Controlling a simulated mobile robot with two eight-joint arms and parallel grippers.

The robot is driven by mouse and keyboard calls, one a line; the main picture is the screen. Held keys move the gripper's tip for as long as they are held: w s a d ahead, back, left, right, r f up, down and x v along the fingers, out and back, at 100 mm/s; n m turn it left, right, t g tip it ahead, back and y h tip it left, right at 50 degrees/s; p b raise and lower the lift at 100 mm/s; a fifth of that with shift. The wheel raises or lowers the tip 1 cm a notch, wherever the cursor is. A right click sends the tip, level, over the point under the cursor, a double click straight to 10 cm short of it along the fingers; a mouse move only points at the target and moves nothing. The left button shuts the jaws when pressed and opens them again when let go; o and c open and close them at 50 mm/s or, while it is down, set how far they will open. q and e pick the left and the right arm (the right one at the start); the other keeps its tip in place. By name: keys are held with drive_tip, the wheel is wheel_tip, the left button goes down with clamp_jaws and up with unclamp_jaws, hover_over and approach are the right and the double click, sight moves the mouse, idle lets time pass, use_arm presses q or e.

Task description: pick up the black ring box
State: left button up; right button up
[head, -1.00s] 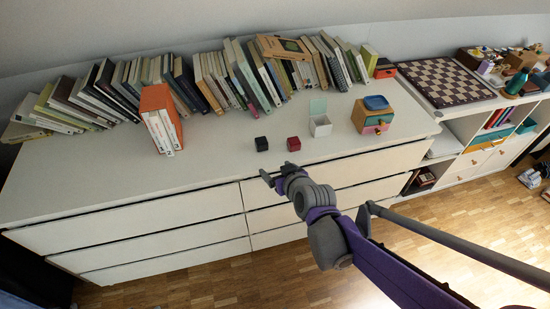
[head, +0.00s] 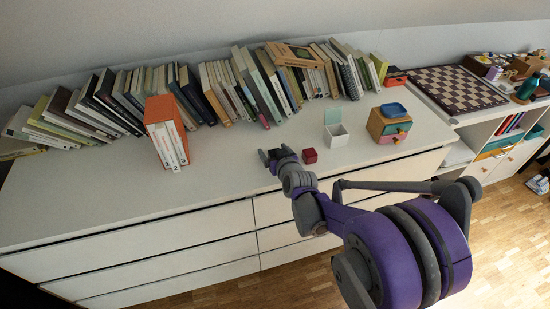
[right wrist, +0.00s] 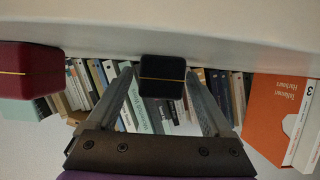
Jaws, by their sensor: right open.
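The black ring box (right wrist: 162,76) shows in the right wrist view as a small dark cube with a thin gold line across it. It stands on the white dresser top (head: 215,180). My right gripper (right wrist: 160,88) is open, with one finger on each side of the box in the picture; I cannot tell whether either touches it. In the head view my right gripper (head: 275,154) is low over the dresser's front part, and the box there is hard to separate from the dark fingers. My left gripper is out of view.
A red box (head: 310,156) stands close right of the gripper; it also shows in the right wrist view (right wrist: 30,72). Further right are an open white box (head: 337,136) and a small drawer chest (head: 388,125). An orange book slipcase (head: 160,110) stands left. Books line the back.

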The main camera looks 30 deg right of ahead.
drive_tip(key=shift+w+d+f, duration=0.2)
drive_tip(key=shift+w+f, duration=0.05)
drive_tip(key=shift+w, duration=0.4)
clamp_jaws()
